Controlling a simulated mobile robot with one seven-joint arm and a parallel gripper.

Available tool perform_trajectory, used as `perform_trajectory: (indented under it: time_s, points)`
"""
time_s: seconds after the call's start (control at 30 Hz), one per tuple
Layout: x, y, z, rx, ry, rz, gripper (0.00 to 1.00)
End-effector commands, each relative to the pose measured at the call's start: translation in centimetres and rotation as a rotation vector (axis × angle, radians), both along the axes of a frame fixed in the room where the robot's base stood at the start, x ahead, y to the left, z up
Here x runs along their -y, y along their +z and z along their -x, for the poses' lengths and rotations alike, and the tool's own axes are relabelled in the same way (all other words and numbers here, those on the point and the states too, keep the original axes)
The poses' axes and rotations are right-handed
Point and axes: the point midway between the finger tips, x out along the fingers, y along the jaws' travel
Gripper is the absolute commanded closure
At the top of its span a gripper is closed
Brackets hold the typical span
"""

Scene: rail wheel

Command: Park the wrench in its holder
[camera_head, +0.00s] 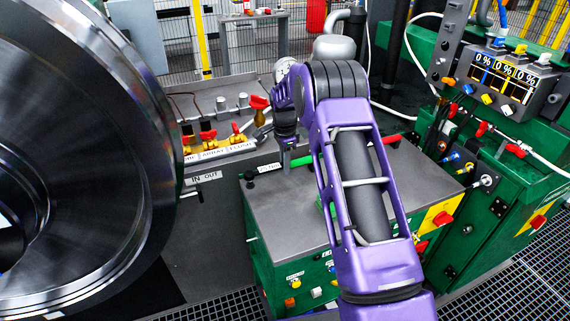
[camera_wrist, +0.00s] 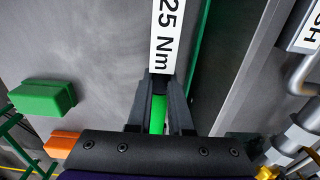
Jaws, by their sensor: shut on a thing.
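My gripper (camera_head: 286,160) is over the grey top of the green cabinet, at its back left. In the wrist view its two fingers (camera_wrist: 159,96) close on a green bar, which I take to be the wrench handle (camera_wrist: 157,115). In the head view this green handle (camera_head: 301,161) shows just right of the fingers and then passes behind my arm. A red piece (camera_head: 391,140) in line with it shows right of my arm. A white "25 Nm" label (camera_wrist: 166,35) lies straight beyond the fingertips. I cannot make out which part is the holder.
A green block (camera_wrist: 45,97) and an orange block (camera_wrist: 62,143) sit left of my gripper in the wrist view. A large steel wheel (camera_head: 90,150) fills the head view's left. Red-handled valves (camera_head: 207,136) stand behind. A control panel (camera_head: 497,75) stands at right.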

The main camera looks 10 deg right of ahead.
Motion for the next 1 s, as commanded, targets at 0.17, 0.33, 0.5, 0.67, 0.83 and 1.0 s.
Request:
perform_trajectory:
  time_s: [0.17,0.33,0.5,0.67,0.83,1.0]
  points:
    - [0.0,-0.3,0.0,0.001,0.000,0.000,1.00]
    - [0.0,-0.3,0.0,0.001,0.000,0.000,0.73]
    - [0.0,-0.3,0.0,0.001,0.000,0.000,0.47]
    - [0.0,-0.3,0.0,0.001,0.000,0.000,0.47]
    - [0.0,0.0,0.0,0.001,0.000,0.000,0.47]
    - [0.0,2.4,-0.1,0.004,0.000,0.000,0.47]
